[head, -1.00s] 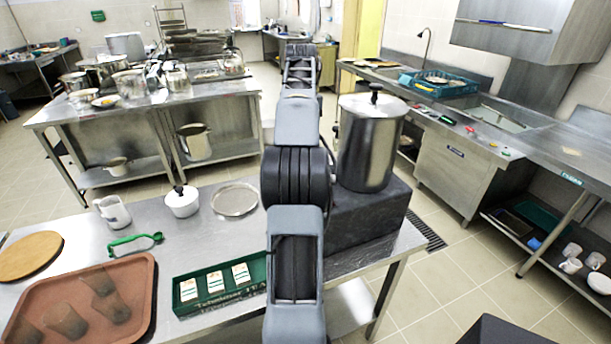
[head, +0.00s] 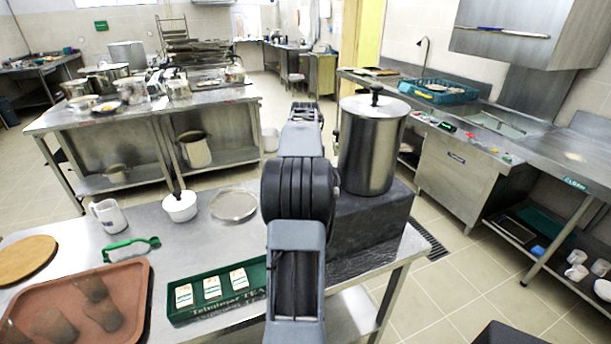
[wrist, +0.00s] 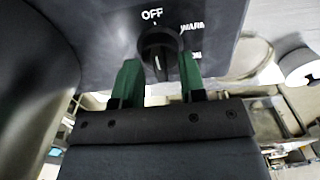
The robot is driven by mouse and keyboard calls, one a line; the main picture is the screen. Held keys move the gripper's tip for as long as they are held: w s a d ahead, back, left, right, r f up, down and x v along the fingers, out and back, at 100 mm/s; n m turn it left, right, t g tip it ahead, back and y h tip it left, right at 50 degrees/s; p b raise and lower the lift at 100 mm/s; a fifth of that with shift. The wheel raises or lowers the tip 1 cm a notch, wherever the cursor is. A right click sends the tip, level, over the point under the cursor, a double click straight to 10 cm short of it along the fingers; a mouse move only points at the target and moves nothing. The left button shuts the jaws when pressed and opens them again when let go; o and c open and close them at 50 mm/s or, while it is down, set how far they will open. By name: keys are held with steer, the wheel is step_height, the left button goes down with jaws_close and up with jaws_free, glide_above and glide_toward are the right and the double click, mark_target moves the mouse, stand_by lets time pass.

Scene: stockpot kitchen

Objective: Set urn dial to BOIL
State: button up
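The urn is a steel cylinder with a lid (head: 372,150) on a dark block-shaped base (head: 370,225) at the table's right end. Its black dial (wrist: 158,43) shows in the wrist view on the dark panel. OFF is printed above the dial and WARM to its upper right; a lower right label is partly hidden by a finger. A white mark shows on the dial's lower part; I cannot tell the setting surely. My gripper (wrist: 159,64) is open, its green fingers on either side of the dial. I cannot tell whether they touch it. The arm hides the dial in the head view.
Floor is clear right of the table.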

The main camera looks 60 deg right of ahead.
steer(key=shift+f, duration=0.15)
jaws_close()
stand_by(0.4)
